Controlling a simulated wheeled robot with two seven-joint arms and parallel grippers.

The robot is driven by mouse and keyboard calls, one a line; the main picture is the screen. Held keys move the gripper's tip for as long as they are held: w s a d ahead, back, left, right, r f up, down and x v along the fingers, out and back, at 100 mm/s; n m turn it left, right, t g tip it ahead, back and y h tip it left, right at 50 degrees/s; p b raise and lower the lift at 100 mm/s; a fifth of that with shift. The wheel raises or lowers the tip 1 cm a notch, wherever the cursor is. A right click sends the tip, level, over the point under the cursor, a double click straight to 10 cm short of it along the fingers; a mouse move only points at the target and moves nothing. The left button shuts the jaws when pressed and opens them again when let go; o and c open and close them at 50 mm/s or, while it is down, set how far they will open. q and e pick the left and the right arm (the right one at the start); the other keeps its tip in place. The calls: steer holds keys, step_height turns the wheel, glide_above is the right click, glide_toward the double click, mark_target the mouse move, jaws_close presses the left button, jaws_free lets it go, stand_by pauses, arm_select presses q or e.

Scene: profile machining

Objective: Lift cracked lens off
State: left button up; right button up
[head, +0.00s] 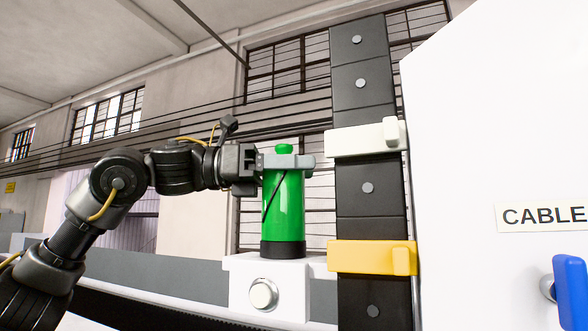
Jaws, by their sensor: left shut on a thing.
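The green lens (284,212) is a green cylinder with a dark diagonal crack line on its left side. It stands upright with its black base ring (282,249) on a white block (240,290) that has a round silver button on its front. My left gripper (288,162) reaches in from the left and is shut on the green lens near its top, just under the small green knob. No gap shows between the black ring and the block. My right gripper is not in view.
A dark vertical post (370,218) stands just right of the lens, with a white clamp (360,140) and a yellow clamp (365,257). A large white cabinet (490,120) with a "CABLE" label and a blue handle (570,285) fills the right side. Open room lies above the lens.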

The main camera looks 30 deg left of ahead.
arm_select(q)
steer(key=shift+r, duration=1.4)
steer(key=shift+r, duration=0.2)
steer(key=shift+r, duration=0.9)
steer(key=shift+d+r, duration=0.1)
steer(key=shift+r, duration=0.95)
steer(key=shift+a+f, duration=0.1)
steer(key=shift+a, duration=0.1)
